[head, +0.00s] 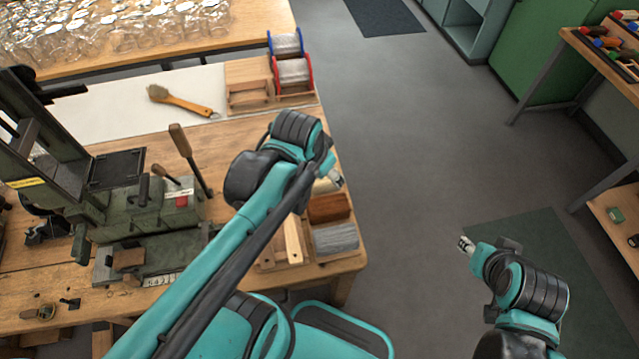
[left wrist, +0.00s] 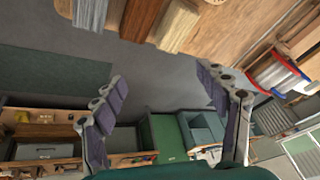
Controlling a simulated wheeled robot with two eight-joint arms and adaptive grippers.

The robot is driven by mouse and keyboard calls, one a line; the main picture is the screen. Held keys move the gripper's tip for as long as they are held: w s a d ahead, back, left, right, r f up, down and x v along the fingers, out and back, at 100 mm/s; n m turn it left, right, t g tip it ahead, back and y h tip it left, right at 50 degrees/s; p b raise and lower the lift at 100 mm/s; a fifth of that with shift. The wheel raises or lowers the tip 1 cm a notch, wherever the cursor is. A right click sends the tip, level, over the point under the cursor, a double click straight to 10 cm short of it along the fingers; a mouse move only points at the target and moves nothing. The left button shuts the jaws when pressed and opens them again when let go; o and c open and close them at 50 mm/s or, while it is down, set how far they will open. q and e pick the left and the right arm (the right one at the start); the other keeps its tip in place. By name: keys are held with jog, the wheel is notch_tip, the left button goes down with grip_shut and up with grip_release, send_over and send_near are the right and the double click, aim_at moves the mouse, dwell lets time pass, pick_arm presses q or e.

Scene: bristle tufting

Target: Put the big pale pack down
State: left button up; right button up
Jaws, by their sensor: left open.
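The big pale pack (left wrist: 178,24) shows in the left wrist view as a cream-tan bundle beside a brown bundle (left wrist: 139,14) and a grey bundle (left wrist: 90,12). In the head view only a sliver of the pale pack (head: 322,186) shows, mostly hidden by my left wrist, in a wooden tray at the bench's right edge. My left gripper (head: 336,179) is beside it near that edge; in the left wrist view its fingers (left wrist: 158,90) are wide apart with nothing between them. My right gripper (head: 466,244) is over the floor at right; its fingers are too small to judge.
The brown (head: 329,207) and grey (head: 337,239) bundles lie in the tray's nearer compartments. A green-grey machine with levers (head: 150,205) stands on the bench at left. A brush (head: 182,100) lies on a white sheet. Spools (head: 291,72) stand at the bench's far corner.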

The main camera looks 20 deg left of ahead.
pick_arm(q)
jog(key=s+n, duration=0.1)
jog(key=s+d+n+t, duration=0.1)
jog(key=s, duration=0.1)
jog(key=s+n+t, duration=0.1)
jog(key=shift+s+d+f, duration=0.1)
jog(key=shift+s+d, duration=0.15)
jog(key=shift+f+b, duration=0.45)
jog(key=shift+f, duration=0.05)
